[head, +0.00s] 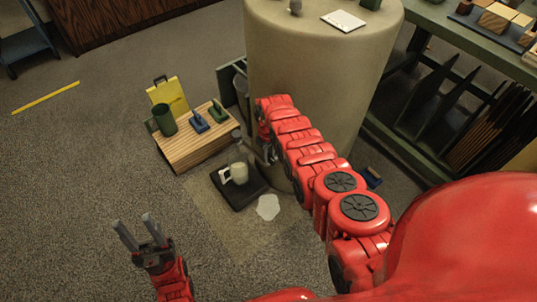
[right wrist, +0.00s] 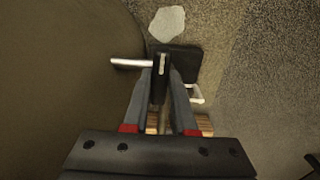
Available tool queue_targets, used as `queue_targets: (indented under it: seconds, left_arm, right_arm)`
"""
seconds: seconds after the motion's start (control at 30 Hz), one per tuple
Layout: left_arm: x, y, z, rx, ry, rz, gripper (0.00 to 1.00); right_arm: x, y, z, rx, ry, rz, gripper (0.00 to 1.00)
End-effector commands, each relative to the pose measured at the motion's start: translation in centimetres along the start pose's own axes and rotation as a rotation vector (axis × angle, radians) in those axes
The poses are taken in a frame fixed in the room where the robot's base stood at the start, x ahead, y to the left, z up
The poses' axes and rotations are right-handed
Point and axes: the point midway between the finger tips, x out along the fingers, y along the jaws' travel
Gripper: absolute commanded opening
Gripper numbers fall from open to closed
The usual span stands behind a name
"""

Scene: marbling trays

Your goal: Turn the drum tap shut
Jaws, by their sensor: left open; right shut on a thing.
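The drum (head: 300,60) is a large beige cylinder at the top centre of the head view; in the right wrist view its dark wall (right wrist: 60,90) fills the left. My right arm reaches down along the drum's near side and mostly hides the tap in the head view. In the right wrist view my right gripper (right wrist: 161,75) is shut on the dark tap handle (right wrist: 162,62), beside a pale metal rod (right wrist: 130,62) on the drum side. I cannot tell whether liquid runs. My left gripper (head: 133,228) is open and empty above the floor at lower left.
A jug (head: 236,173) with pale contents stands on a black mat (head: 245,192) below the tap. A pale puddle (head: 268,207) lies beside it. A green rack (head: 415,150) stands right.

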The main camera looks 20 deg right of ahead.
Motion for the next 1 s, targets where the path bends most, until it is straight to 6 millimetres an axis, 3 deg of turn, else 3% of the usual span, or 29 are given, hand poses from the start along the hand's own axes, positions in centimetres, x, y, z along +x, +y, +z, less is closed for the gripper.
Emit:
queue_targets:
  seconds: [0.47,0.5,0.63,1.0]
  left_arm:
    - [0.0,0.0,0.0,0.0,0.0,0.0,0.5]
    - [0.0,0.0,0.0,0.0,0.0,0.0,0.5]
    - [0.0,0.0,-0.01,0.0,0.0,0.0,0.5]
    - [0.51,-0.02,-0.09,0.0,0.0,0.0,0.5]
  right_arm:
    - [0.03,0.0,0.04,-0.013,-0.001,0.0,0.0]
    - [0.03,0.0,0.04,-0.013,-0.001,0.0,0.32]
    - [0.02,0.0,0.02,-0.012,-0.001,0.0,0.55]
    - [-0.53,0.0,0.03,-0.012,-0.001,0.0,0.55]
